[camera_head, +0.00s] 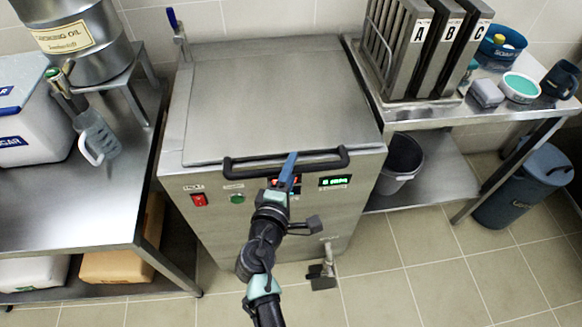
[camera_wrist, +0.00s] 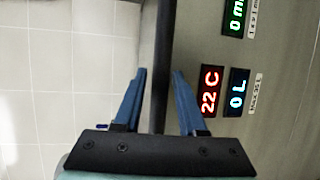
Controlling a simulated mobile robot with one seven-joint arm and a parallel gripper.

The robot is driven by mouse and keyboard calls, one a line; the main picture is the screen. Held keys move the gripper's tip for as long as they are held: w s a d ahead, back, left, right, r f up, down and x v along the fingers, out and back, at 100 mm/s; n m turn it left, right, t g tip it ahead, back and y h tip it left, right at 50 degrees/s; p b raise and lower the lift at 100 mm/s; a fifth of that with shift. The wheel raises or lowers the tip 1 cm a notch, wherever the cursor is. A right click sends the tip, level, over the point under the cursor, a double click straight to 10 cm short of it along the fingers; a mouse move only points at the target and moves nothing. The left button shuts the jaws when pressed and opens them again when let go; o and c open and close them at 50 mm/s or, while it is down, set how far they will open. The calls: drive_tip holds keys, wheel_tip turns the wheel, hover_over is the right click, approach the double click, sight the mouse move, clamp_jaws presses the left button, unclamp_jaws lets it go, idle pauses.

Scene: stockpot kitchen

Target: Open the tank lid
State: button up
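The tank (camera_head: 345,205) is a steel box unit, and its flat steel lid (camera_head: 270,90) lies closed on top. A black bar handle (camera_head: 325,163) runs along the lid's front edge. My gripper (camera_head: 290,158) is at the middle of this handle, coming from the front. In the wrist view the dark handle bar (camera_wrist: 163,60) passes between the two blue fingers of my gripper (camera_wrist: 158,78). Gaps show on both sides of the bar, so the gripper is open around it. In the head view my gripper hides part of the front panel's displays.
The tank front has a red switch (camera_head: 199,200), a green button (camera_head: 237,199) and a green display (camera_head: 335,181). A drain valve (camera_head: 322,275) sticks out low in front. A steel table (camera_head: 60,210) stands left, a sink counter (camera_head: 440,115) right. Front floor is open.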

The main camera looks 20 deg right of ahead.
clamp_jaws()
idle(1.1)
